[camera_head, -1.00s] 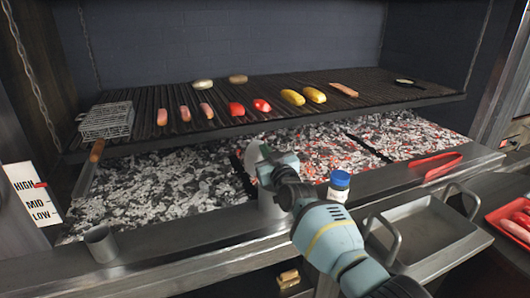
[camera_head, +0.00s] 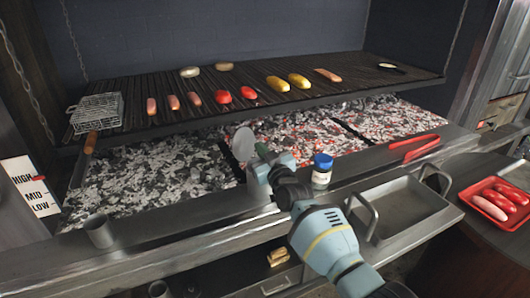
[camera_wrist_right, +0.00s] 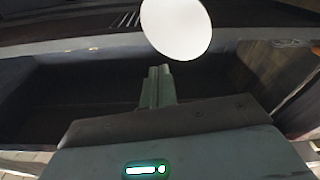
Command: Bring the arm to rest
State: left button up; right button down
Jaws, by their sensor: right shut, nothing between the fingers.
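My right gripper (camera_head: 262,152) is shut and empty, above the grill's front ledge (camera_head: 165,218) and in front of the ember bed (camera_head: 160,175). In the wrist view its two fingers (camera_wrist_right: 157,88) are together with nothing between them. A pale round disc (camera_head: 243,143) stands just beyond the fingertips at their left. It also shows in the wrist view (camera_wrist_right: 177,27), where it appears apart from the fingers. What carries the disc is hidden behind my gripper. My left gripper is not in view.
A blue-capped jar (camera_head: 322,172) stands right of my gripper. Red tongs (camera_head: 413,148) lie on the ledge farther right. An empty metal tray (camera_head: 400,212) and a red tray of sausages (camera_head: 488,212) are at the right. Food lies on the grate (camera_head: 345,92) above.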

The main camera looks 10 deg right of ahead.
jog(key=shift+v, duration=1)
jog(key=shift+f, duration=0.15)
jog(key=s+d+f+g+h, duration=0.1)
jog(key=s+f+g, duration=0.2)
jog(key=s+f, duration=0.65)
jog(key=s+d+f+g, duration=0.2)
jog(key=s+f+g, duration=0.2)
jog(key=s+f, duration=0.5)
jog(key=s+d+f+m+g+h, duration=0.15)
jog(key=s+f, duration=0.25)
jog(key=s, duration=0.4)
jog(key=s+d+f+g+h, duration=0.1)
jog(key=s+d+f+g, duration=0.25)
jog(key=s, duration=0.55)
jog(key=s+d+r+m+g+h, duration=0.1)
jog(key=s+d+g, duration=0.25)
jog(key=s, duration=0.95)
jog(key=s+d+r+m+g+h, duration=0.15)
jog(key=s+d, duration=0.35)
jog(key=s, duration=0.7)
jog(key=w+a+f+t+y, duration=0.1)
jog(key=w+a+f+t, duration=0.2)
jog(key=w+f+t, duration=0.3)
notch_tip(320, 180, down, 3)
jog(key=shift+w+a+f+t+y+p, duration=0.15)
jog(key=shift+w+a+t+y+p, duration=0.15)
jog(key=shift+t, duration=0.4)
